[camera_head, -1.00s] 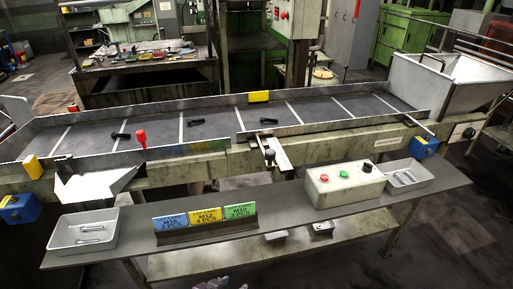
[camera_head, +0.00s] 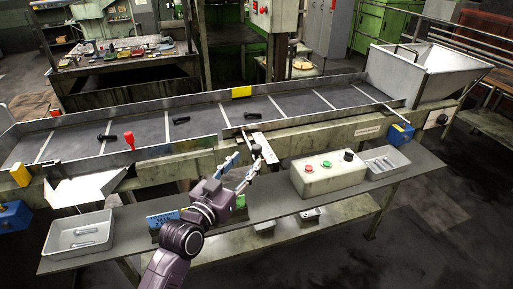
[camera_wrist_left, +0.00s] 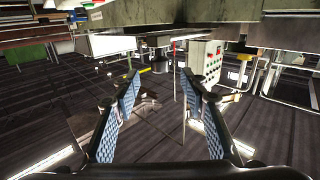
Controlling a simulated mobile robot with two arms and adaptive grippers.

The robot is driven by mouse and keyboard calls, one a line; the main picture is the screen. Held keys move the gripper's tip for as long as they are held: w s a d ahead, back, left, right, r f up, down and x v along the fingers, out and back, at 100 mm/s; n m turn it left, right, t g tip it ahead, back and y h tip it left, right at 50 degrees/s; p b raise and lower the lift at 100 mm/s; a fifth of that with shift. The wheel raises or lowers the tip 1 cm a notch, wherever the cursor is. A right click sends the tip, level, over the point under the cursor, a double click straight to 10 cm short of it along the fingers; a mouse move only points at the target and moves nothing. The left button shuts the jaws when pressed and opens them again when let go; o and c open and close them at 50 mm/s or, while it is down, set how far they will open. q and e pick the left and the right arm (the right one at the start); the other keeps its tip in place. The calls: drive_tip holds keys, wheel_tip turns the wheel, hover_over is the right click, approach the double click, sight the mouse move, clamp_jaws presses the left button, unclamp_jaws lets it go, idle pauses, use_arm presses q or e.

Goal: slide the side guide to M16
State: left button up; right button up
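The side guide's black knob (camera_head: 256,150) and pale metal plate (camera_head: 265,144) sit at the middle of the conveyor's front edge. The guide's metal rail runs along the front of the belt to the right. My left gripper (camera_head: 243,166) is open and empty, its fingers just in front of and below the knob; contact cannot be told. In the left wrist view, the two blue-padded fingers (camera_wrist_left: 160,82) stand apart with nothing clearly between them. My right gripper is not in view.
The conveyor belt (camera_head: 205,148) carries several dark bolts. Below are a shelf with a button box (camera_head: 327,175), a left tray (camera_head: 79,234) and a right tray (camera_head: 381,164). A hopper (camera_head: 418,72) stands at the right end.

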sight(254, 151)
use_arm(q)
drive_tip(key=shift+w+d+r, duration=0.25)
drive_tip(key=shift+w+r, duration=0.05)
drive_tip(key=shift+w, duration=0.3)
drive_tip(key=shift+p+x, duration=0.85)
drive_tip(key=shift+x, duration=2.4)
drive_tip(key=shift+f, duration=0.15)
drive_tip(key=shift+c, duration=0.5)
clamp_jaws()
